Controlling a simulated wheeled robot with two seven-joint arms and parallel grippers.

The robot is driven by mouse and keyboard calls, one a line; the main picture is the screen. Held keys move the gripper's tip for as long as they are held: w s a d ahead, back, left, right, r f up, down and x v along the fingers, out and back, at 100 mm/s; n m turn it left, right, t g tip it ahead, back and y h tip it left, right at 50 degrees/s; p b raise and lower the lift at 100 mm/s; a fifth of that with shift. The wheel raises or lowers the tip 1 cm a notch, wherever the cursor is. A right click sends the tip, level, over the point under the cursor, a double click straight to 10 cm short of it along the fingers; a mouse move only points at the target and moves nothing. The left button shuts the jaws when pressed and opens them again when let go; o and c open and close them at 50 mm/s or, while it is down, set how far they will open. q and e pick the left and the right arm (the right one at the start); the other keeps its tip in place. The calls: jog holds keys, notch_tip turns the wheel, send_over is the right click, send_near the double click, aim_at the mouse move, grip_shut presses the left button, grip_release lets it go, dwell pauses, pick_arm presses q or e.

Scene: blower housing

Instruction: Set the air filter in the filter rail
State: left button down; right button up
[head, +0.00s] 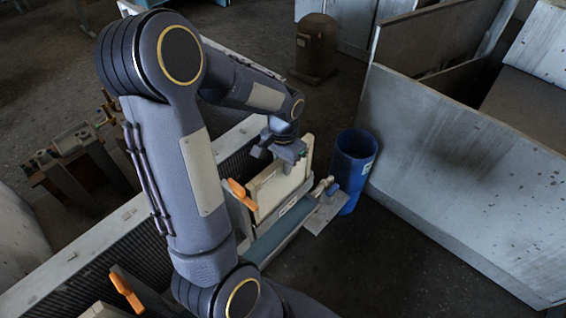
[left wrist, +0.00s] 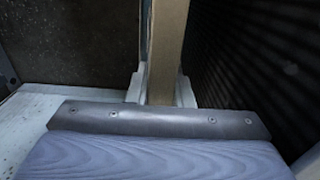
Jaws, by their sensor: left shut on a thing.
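A cream, board-like panel with a tan edge, which looks like the air filter (head: 272,192), stands upright beside the dark ribbed housing wall. My left gripper (head: 291,158) is at its top edge and shut on it. In the left wrist view the filter's tan edge (left wrist: 167,45) runs down the middle, behind a grey bar. Pale channel-like pieces, perhaps the filter rail (left wrist: 186,92), flank its lower visible part. I cannot tell whether the filter is seated in them, as its lower end is hidden. My right gripper is not in view.
Orange handles (head: 241,193) stick up near the filter. A blue bin (head: 354,165) stands just right of the housing. Large grey panels (head: 460,170) fill the right side. The ribbed wall (left wrist: 255,60) is close on the right in the wrist view. Open floor (head: 380,260) lies at front right.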

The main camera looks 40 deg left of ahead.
pick_arm(q)
jog(key=c, duration=1.2)
grip_release()
jog(key=shift+o, duration=0.3)
jog(key=o, duration=0.4)
jog(key=shift+r+p, duration=3.55)
jog(key=shift+r, duration=0.75)
